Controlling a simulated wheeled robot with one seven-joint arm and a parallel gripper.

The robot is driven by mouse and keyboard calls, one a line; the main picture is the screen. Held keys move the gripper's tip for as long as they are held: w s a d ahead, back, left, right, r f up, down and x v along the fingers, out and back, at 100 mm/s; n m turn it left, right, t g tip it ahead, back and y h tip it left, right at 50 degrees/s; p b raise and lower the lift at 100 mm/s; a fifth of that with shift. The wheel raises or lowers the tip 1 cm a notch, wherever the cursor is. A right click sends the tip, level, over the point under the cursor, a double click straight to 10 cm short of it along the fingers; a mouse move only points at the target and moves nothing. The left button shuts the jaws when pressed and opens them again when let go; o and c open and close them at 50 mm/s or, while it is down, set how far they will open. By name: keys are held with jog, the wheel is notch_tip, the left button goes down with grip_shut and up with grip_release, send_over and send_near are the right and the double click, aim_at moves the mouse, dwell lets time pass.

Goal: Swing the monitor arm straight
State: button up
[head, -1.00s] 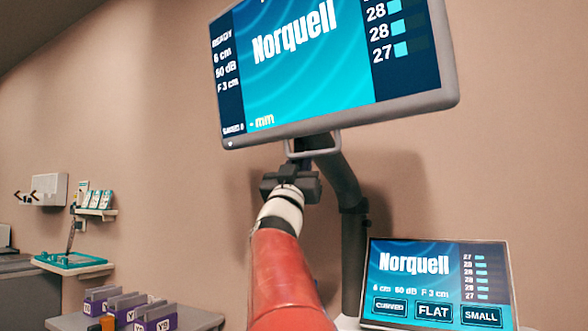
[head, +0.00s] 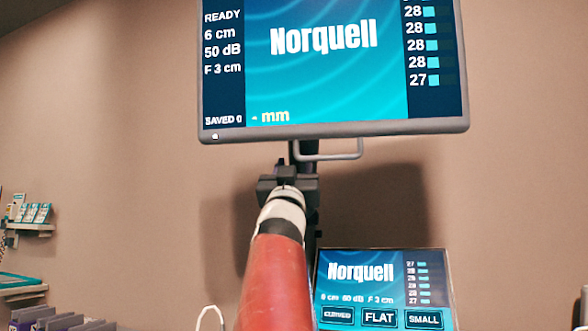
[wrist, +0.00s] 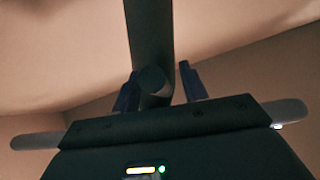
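The large monitor (head: 335,129) hangs at the top of the head view, its screen facing me nearly square and its lower edge almost level. A thin grey handle loop (head: 345,156) juts out under it. The dark monitor arm (head: 312,147) shows just below the monitor and is mostly hidden behind my gripper (head: 288,183), which is just under the handle's left end. In the wrist view the two fingers of my gripper (wrist: 159,87) stand apart on either side of a dark post (wrist: 150,35) with a round end. Whether they touch it I cannot tell.
A smaller touch screen (head: 383,285) with buttons stands below right. A wall shelf (head: 30,227) with small packs, a teal tray (head: 18,281) and purple holders (head: 60,322) are at left. Bare wall (head: 510,200) lies to the right.

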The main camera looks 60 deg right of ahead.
jog(key=b+v, duration=0.2)
jog(key=v, duration=0.5)
jog(key=shift+a+f+b, duration=0.25)
jog(key=shift+f+b, duration=0.05)
jog(key=shift+b, duration=0.1)
dwell(0.3)
jog(key=w+a+f+n+t+y+p, duration=0.1)
jog(key=w+a+f+n+y, duration=0.25)
jog(key=a+f+y, duration=0.4)
jog(key=w+a+f+n+t+y, duration=0.25)
jog(key=w+a+f+y, duration=0.25)
jog(key=f, duration=0.5)
jog(key=w+a+f+n+t+y+p, duration=0.1)
jog(key=w+a+f+n+y, duration=0.35)
jog(key=a+f+y, duration=0.35)
jog(key=s+a+f+g+y, duration=0.1)
jog(key=s+a+f+g, duration=0.2)
jog(key=f, duration=0.6)
jog(key=s+a+f+n+g+y+p, duration=0.1)
jog(key=s+a+f+g, duration=0.3)
jog(key=f, duration=0.5)
jog(key=s+a+f+n+g+y, duration=0.1)
jog(key=s+a+f+g+y, duration=0.1)
jog(key=s+a+f, duration=0.5)
notch_tip(320, 180, down, 3)
jog(key=shift+s+r+g, duration=0.1)
jog(key=shift+s+g, duration=0.55)
